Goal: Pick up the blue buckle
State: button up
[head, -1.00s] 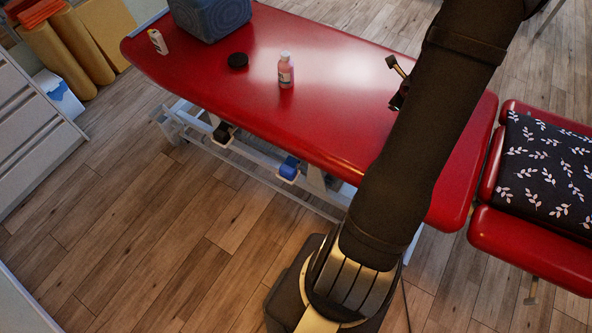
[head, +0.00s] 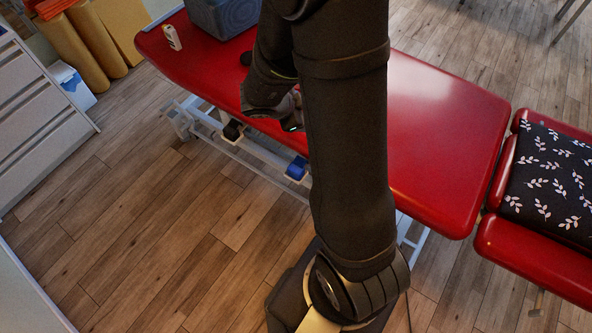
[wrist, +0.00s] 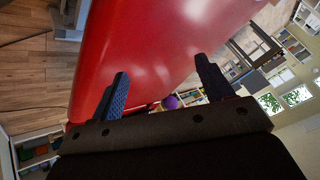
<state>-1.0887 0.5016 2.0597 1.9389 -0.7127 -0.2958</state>
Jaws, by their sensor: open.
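I cannot make out a blue buckle in either view. My gripper (wrist: 163,67) shows in the wrist view with its two dark fingers wide apart and nothing between them. The red padded table (wrist: 150,45) lies beyond the fingers. In the head view my arm covers the middle of the red table (head: 450,130) and hides my fingers.
A blue part (head: 297,168) sits on the frame below. A red bench with a leaf-patterned dark cloth (head: 550,175) is at right. The table's right half is clear.

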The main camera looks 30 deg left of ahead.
jog(key=s+r+n+t+y, duration=0.1)
jog(key=s+r+n+t, duration=0.25)
jog(key=s, duration=0.65)
jog(key=s+r+n+t, duration=0.2)
jog(key=s+r+n, duration=0.3)
jog(key=s, duration=0.5)
send_near(293, 171)
jog(key=x, duration=0.6)
jog(key=shift+a+f, duration=0.1)
jog(key=shift+a, duration=0.15)
jog(key=shift+d+x, duration=0.15)
jog(key=shift+x, duration=1.15)
jog(key=shift+d+x, duration=0.15)
jog(key=shift+x, duration=1.15)
jog(key=c, duration=1.1)
